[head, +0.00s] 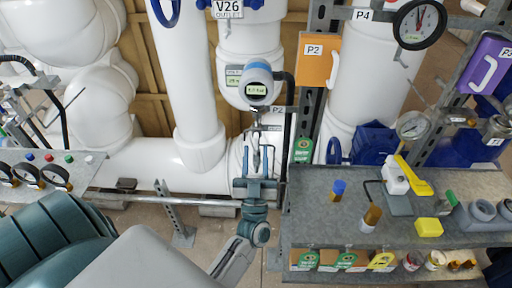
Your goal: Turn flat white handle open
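My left gripper (257,160) is in the middle of the head view, pointing away from me, with its two fingers apart and nothing clearly between them. It is in front of the white pipes, below a round grey-blue gauge with a display (258,88). A narrow white handle (331,75) shows at the right edge of the orange panel marked P2 (316,60), up and right of the gripper and apart from it. A white bent handle (489,72) is on the purple panel (488,62) at far right. I cannot tell which is the flat one. My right gripper is not in view.
A grey shelf (310,228) at right holds a white and yellow valve (397,178), a yellow block (428,227) and small bottles. A metal upright (312,110) stands right of the gripper. A horizontal rail (150,198) runs at left. Dial gauges (418,22) hang at upper right.

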